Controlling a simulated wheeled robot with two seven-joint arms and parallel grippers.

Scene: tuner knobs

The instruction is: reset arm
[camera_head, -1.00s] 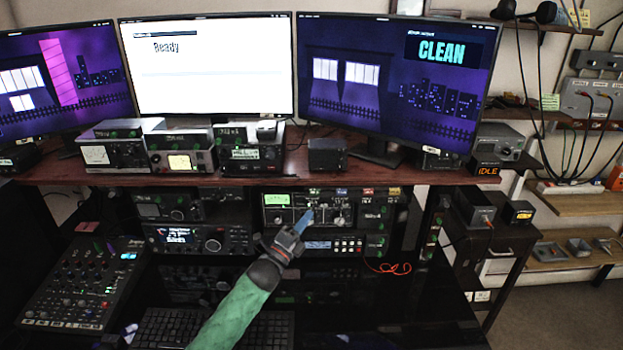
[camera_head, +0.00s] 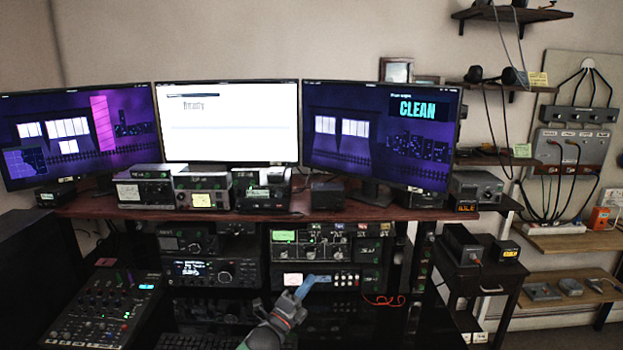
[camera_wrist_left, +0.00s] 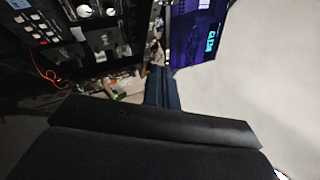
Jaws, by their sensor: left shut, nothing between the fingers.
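My left gripper (camera_head: 305,288) shows low in the middle of the head view, its blue fingers together and empty. It is in front of the tuner (camera_head: 325,243), the unit with a lit green meter and several knobs. From this view the fingertips overlap the slim unit just below the tuner, and I see no contact with the knobs. In the left wrist view the closed fingers (camera_wrist_left: 162,88) point away with nothing between them. Part of the rack with knobs (camera_wrist_left: 84,11) shows there at the upper left. My right gripper is not in view.
Three monitors stand on the shelf; the right one (camera_head: 380,135) reads CLEAN. A mixer (camera_head: 105,310) lies at the lower left. A red cable (camera_head: 383,300) hangs right of the rack. A small side table (camera_head: 490,270) and wall shelves stand at the right.

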